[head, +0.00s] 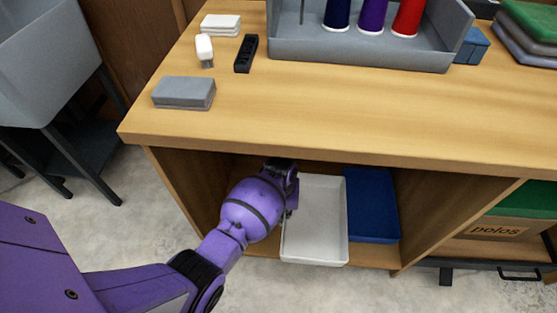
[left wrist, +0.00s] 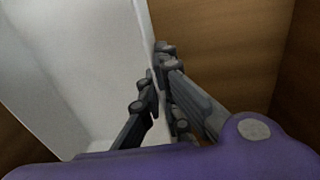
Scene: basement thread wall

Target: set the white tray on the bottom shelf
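The white tray (head: 316,222) is in the open lower bay of the wooden bench, over the bottom shelf (head: 266,250). Its near end is about at the shelf's front edge; I cannot tell whether it rests on the shelf or hangs just above it. My left gripper (head: 292,192) is at the tray's left side wall, its fingers mostly hidden in the head view. In the left wrist view the gripper fingers (left wrist: 160,98) close on the rim of the white tray (left wrist: 75,70), one finger on each side. My right gripper is not in view.
A blue tray (head: 372,207) stands right beside the white tray. The bench top (head: 330,105) overhangs the bay, with a grey block (head: 184,93) and a grey thread holder (head: 360,52) on it. The bay's wooden side wall (head: 185,185) is left of my gripper.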

